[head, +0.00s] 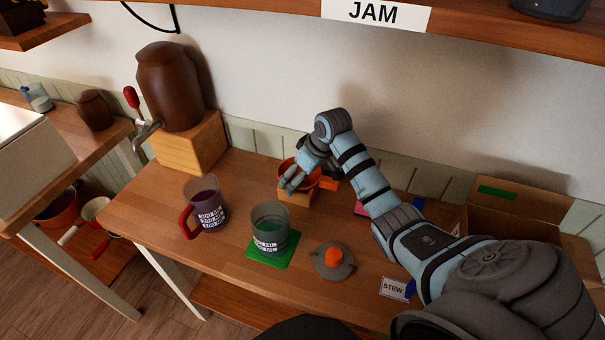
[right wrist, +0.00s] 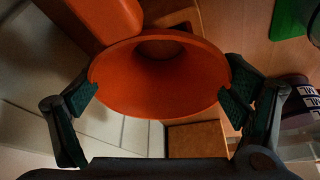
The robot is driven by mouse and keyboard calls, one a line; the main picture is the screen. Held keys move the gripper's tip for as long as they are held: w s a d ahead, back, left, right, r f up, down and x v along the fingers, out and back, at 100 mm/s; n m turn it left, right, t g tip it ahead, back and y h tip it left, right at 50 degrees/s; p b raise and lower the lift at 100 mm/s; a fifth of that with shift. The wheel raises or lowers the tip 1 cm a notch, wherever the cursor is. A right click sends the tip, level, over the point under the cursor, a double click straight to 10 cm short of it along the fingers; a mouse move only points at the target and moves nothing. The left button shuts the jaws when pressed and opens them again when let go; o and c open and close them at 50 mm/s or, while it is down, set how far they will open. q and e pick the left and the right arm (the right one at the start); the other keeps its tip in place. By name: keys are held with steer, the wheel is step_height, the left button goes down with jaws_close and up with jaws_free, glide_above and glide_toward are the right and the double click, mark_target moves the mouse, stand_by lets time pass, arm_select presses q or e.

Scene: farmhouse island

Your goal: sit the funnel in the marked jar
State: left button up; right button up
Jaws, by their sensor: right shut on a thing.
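My right gripper (head: 291,182) is shut on the orange funnel (head: 313,178), at the back of the table just above or on a small wooden block (head: 296,198). In the right wrist view the wide funnel mouth (right wrist: 160,85) lies between the two fingers of the gripper (right wrist: 162,100), which touch its rim on both sides. I cannot tell whether the funnel still touches the block. A clear jar (head: 270,222) with ML labels and greenish contents stands upright on a green mat (head: 284,260), in front and left of the funnel. My left gripper is not in view.
A measuring jug (head: 206,205) with a red handle and purple contents stands left of the jar. A grey lid with an orange knob (head: 333,261) lies right of it. A STEW card (head: 395,288) is near the front edge. A brown urn (head: 170,86) stands back left.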

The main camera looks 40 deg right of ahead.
mark_target(302, 183)
steer(key=shift+r+p, duration=2.6)
steer(key=shift+p, duration=0.35)
steer(key=shift+r, duration=1.1)
